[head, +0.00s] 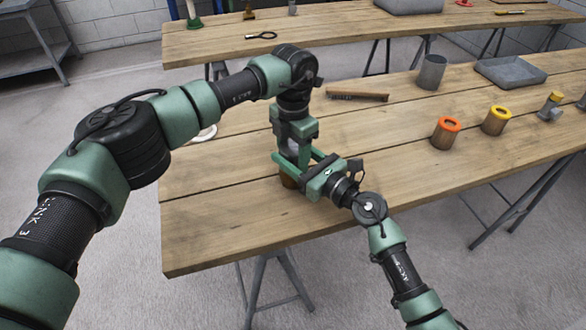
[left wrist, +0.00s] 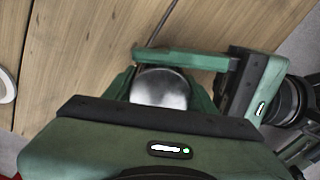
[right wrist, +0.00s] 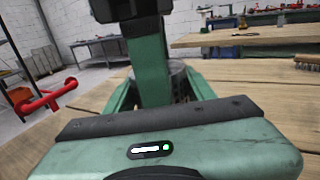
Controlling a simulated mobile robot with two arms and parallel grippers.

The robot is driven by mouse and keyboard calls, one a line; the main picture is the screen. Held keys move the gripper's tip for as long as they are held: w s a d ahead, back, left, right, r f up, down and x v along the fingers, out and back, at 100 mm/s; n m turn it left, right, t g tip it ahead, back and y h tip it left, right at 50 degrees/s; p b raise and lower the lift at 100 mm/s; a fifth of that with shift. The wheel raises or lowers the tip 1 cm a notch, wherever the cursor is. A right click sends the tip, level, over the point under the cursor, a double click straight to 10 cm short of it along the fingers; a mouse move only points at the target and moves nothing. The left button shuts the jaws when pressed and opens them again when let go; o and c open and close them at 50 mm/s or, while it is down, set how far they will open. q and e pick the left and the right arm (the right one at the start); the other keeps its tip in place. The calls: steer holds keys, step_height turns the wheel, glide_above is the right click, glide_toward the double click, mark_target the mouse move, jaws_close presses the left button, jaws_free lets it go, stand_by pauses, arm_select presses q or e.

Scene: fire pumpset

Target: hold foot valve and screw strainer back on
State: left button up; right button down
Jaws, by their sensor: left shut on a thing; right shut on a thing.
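My left gripper (head: 294,158) points down over the near table and is shut on a round silver-grey piece, which looks like the strainer (left wrist: 160,88). My right gripper (head: 288,166) comes in level from the right, just below the left one, and is shut on a piece that looks like the foot valve. A brown part of that piece, probably the foot valve (head: 287,181), shows under the right gripper, close to the tabletop. The two grippers are close together and hide most of both parts. I cannot see the thread or whether the parts are joined.
The wooden table (head: 225,235) is clear in front. A brush (head: 357,96) lies behind the grippers, and a white ring (head: 205,133) lies to the left. Orange-rimmed (head: 445,135) and yellow-rimmed (head: 496,122) cylinders, a grey cylinder (head: 431,73) and a grey tray (head: 510,72) are at right.

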steer(key=shift+d, duration=0.1)
stand_by(0.7)
arm_select(q)
steer(key=o, duration=1.5)
steer(key=shift+o, duration=0.2)
steer(key=shift+r, duration=4)
steer(key=shift+c, duration=0.5)
steer(key=shift+f, duration=4)
